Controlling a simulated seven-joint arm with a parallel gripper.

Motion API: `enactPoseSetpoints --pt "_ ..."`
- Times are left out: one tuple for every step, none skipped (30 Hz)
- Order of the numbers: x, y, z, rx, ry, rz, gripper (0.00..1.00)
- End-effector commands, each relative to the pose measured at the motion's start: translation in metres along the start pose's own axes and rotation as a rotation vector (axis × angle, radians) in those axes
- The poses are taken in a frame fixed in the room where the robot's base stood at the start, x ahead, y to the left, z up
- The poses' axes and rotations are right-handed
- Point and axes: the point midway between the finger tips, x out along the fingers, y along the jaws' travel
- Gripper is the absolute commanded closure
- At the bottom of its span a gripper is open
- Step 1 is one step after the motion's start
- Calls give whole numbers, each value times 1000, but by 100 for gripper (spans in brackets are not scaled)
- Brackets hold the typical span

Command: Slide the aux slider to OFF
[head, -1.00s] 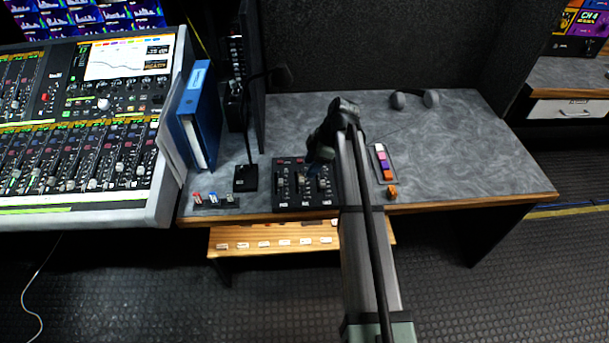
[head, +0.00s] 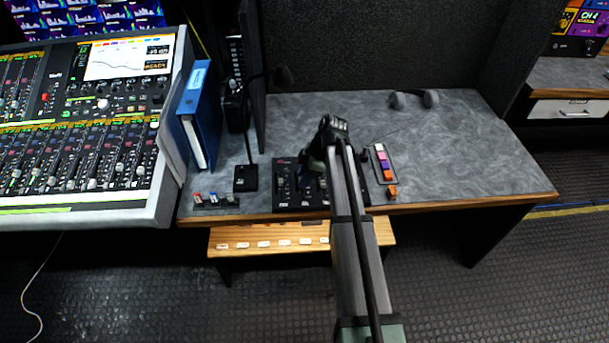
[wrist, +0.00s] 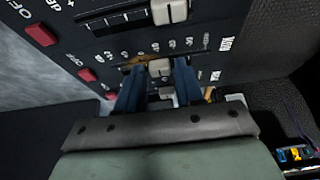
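The slider box (head: 285,204) is black with three sliders and stands at the front of the grey desk. In the wrist view, a pale cap (wrist: 160,67) on its middle row, apparently the aux slider, lies between the two blue fingers of my gripper (wrist: 160,84). I cannot tell whether the fingers touch this cap. OFF is printed at the left end of the rows, near the red buttons (wrist: 88,75). In the head view, my gripper (head: 315,174) is over the box, and my arm hides its right part.
A neighbouring slider cap (wrist: 168,10) is close above in the wrist view. A gooseneck microphone base (head: 245,178) and small coloured switches (head: 213,200) are left of the box. A strip of coloured buttons (head: 382,162) is to the right. The desk's right side (head: 460,150) is largely clear.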

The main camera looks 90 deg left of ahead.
Motion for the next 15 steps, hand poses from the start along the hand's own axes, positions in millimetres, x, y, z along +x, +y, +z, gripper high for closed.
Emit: enactPoseSetpoints --pt "0 0 0 0 0 0 69" --pt "0 0 0 0 0 0 72" --pt "0 0 0 0 0 0 76" --pt "0 0 0 0 0 0 79" --pt "0 0 0 0 0 0 82" --pt "0 0 0 0 0 0 85" --pt "0 0 0 0 0 0 88" --pt "0 0 0 0 0 0 91" --pt "0 0 0 0 0 0 95" --pt "0 0 0 0 0 0 98" --pt "0 0 0 0 0 0 100" --pt "0 0 0 0 0 0 100" --pt "0 0 0 0 0 0 100" --pt "0 0 0 0 0 0 100" --pt "0 0 0 0 0 0 100"
